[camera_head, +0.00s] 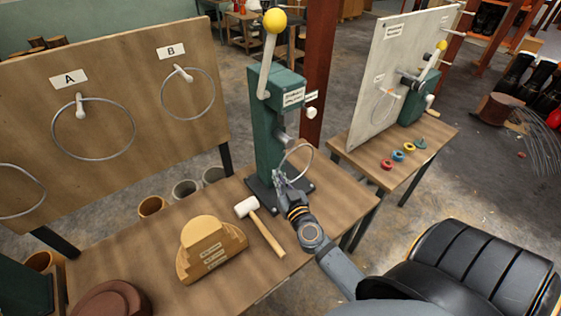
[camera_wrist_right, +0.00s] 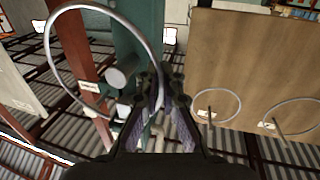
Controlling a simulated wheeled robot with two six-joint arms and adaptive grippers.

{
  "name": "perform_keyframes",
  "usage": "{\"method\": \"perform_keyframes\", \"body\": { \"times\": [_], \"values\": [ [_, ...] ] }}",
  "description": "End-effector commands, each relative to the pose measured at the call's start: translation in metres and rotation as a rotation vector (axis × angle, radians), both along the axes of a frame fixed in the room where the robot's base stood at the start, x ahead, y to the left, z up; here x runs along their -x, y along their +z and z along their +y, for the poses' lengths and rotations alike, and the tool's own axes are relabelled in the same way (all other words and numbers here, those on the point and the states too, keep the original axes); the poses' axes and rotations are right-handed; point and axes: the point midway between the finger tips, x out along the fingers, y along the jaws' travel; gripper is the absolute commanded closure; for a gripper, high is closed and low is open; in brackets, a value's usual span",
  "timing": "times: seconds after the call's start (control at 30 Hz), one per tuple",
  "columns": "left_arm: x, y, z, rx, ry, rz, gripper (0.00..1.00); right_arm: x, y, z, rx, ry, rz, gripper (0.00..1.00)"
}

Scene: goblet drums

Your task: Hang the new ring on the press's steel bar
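The green press (camera_head: 262,130) stands on the wooden bench, with a yellow-knobbed lever on top. A short grey steel bar (camera_head: 284,141) sticks out from its front; its round end (camera_wrist_right: 115,78) shows in the right wrist view. A thin metal ring (camera_head: 311,152) is at my right gripper (camera_head: 280,178), close in front of the press. In the right wrist view the ring (camera_wrist_right: 53,70) rises left from the fingertips (camera_wrist_right: 166,78), which look closed on its edge. The bar's end appears inside the ring's outline; whether the ring is around it, I cannot tell. My left gripper is out of view.
A wooden board (camera_head: 130,110) at left carries rings on pegs, with labels A and B. A white mallet (camera_head: 246,207) and a stepped wooden block (camera_head: 212,250) lie on the bench. A second press (camera_head: 412,100) stands on a table at right.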

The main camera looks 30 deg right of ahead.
Motion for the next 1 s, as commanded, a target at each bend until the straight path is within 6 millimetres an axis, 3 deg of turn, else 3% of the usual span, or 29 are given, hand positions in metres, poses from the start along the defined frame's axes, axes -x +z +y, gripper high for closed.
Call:
{"method": "perform_keyframes", "body": {
  "times": [0.03,0.1,0.37,1.0],
  "values": [
    [0.002,0.009,0.002,-0.002,-0.001,0.003,0.6,0.001,0.009,-0.008,0.005,-0.011,-0.002,1.0],
    [0.004,0.009,0.002,-0.002,0.0,0.006,0.6,0.001,0.01,-0.015,0.004,-0.023,-0.007,1.0],
    [0.004,0.005,-0.017,0.022,0.007,0.005,0.6,-0.005,0.008,-0.015,0.0,-0.027,-0.01,1.0],
    [0.002,0.002,-0.011,0.013,0.005,0.004,0.6,-0.064,0.006,-0.01,0.0,-0.027,-0.009,1.0]
  ]
}}
